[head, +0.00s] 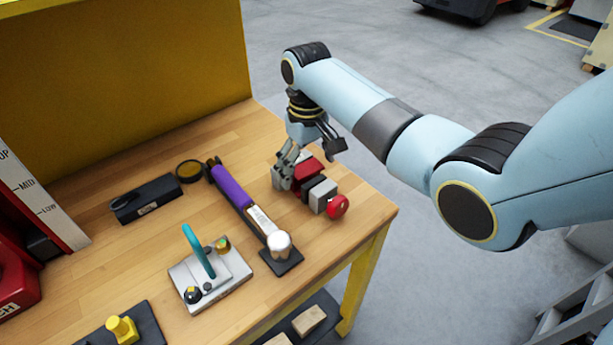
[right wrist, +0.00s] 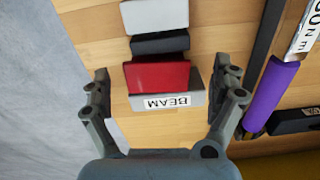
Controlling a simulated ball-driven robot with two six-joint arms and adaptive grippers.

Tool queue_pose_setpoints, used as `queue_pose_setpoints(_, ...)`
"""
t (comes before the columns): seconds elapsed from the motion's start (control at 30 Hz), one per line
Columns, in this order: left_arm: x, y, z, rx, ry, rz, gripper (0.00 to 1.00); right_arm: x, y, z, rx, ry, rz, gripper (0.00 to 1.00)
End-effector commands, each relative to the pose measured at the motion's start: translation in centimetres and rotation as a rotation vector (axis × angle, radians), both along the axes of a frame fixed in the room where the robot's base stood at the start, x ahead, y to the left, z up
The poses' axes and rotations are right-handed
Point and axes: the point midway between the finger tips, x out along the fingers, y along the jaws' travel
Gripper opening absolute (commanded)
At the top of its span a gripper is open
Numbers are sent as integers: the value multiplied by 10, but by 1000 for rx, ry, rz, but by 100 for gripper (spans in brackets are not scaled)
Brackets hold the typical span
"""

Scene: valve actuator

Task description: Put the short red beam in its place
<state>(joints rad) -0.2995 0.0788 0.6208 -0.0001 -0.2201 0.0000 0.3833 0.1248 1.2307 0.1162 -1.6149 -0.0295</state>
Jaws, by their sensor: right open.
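A short red block (head: 309,168) lies on the wooden table near its right edge, in line with a black block (head: 318,189) and a light grey block (head: 324,197). In the right wrist view the red block (right wrist: 157,75) sits against a grey part with a white BEAM label (right wrist: 167,102). My right gripper (head: 309,163) is open at the red block; its fingers (right wrist: 163,88) stand apart on either side of the red block and the label. I cannot tell from these views whether they touch it. My left gripper is out of view.
A red round knob (head: 338,206) ends the row nearest the table edge. A purple-handled tool (head: 230,185) lies to the left. A metal plate with a teal lever (head: 232,279) stands nearer. A black box (head: 146,200) lies farther left. A yellow panel (head: 125,75) closes the back.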

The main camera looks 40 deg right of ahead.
Motion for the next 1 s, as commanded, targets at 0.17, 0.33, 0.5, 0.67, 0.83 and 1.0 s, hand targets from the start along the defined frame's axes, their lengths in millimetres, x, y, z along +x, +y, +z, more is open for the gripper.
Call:
queue_pose_setpoints(0.17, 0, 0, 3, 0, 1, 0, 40, 3, -3, -26, 0, 4, 0, 94)
queue_pose_setpoints(0.33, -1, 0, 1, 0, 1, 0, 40, 3, -3, -44, 0, 1, 1, 94)
queue_pose_setpoints(0.5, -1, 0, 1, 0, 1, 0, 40, 3, -3, -45, 0, 0, 1, 94)
queue_pose_setpoints(0.67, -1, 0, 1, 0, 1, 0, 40, 3, -3, -45, 0, 1, 1, 81)
queue_pose_setpoints(0.83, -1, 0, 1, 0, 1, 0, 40, 2, -3, -45, 0, 1, 1, 59)
queue_pose_setpoints(1.0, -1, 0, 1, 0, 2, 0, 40, 2, -3, -45, -1, 1, 1, 37)
